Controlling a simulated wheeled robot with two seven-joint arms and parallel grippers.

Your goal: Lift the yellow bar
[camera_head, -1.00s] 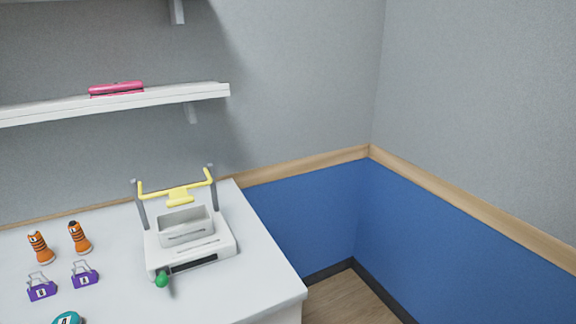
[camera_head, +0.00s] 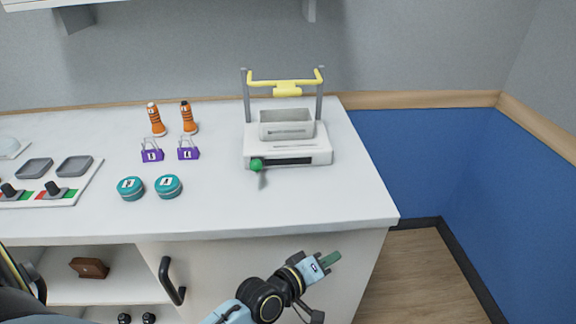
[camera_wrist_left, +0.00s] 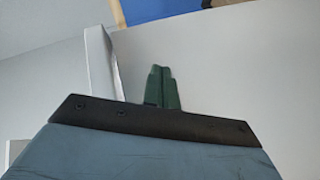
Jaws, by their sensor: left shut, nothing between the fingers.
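The yellow bar (camera_head: 287,86) runs across the top of two grey posts on a white device (camera_head: 288,156) at the back right of the counter. The bar has a wider yellow tab at its middle. The device has an open box-like tray and a green knob (camera_head: 256,164) at its front left. My left gripper (camera_head: 327,262) is in front of the counter, below its front edge and well short of the bar. Its green fingers are shut together with nothing between them, as the left wrist view also shows (camera_wrist_left: 161,88). My right gripper is not in view.
The white counter (camera_head: 300,205) is bare in front of the device. Orange bottles (camera_head: 157,120), purple clips (camera_head: 152,155) and teal round tins (camera_head: 168,186) stand left of it. A black handle (camera_head: 170,281) sticks out from the cabinet below.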

